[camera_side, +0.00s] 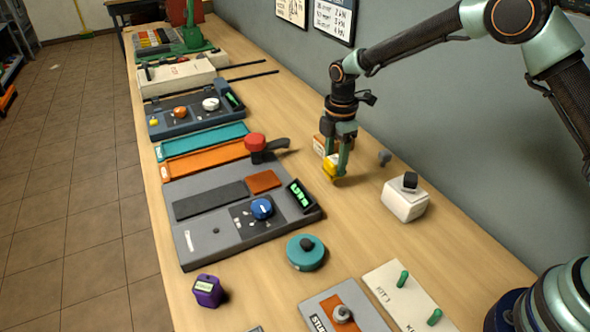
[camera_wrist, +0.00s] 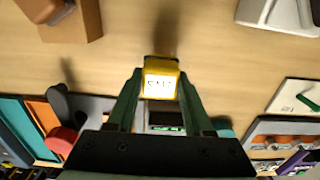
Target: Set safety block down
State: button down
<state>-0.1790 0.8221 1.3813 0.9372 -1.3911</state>
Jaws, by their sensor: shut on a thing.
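The safety block is a small yellow block (camera_side: 331,167) with a white top label. In the wrist view the yellow block (camera_wrist: 160,80) sits between the tips of my two green fingers, its lettered white face toward the camera. My gripper (camera_side: 340,160) points down and is shut on it, near the wall side of the wooden table. The block is at or just above the tabletop; I cannot tell if it touches. My fingers hide part of it in the side view.
An orange-brown and white box (camera_side: 320,145) stands close behind the block. A white box with a black knob (camera_side: 405,198) stands to its right. A grey panel with a blue knob (camera_side: 215,230) lies to the left, with a red-knobbed lever (camera_side: 256,142) behind. Bare wood surrounds the block.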

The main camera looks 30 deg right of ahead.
aim_at(334, 170)
jog(key=shift+f, duration=1.4)
jog(key=shift+f, duration=0.15)
jog(key=shift+c, duration=1.5)
grip_release()
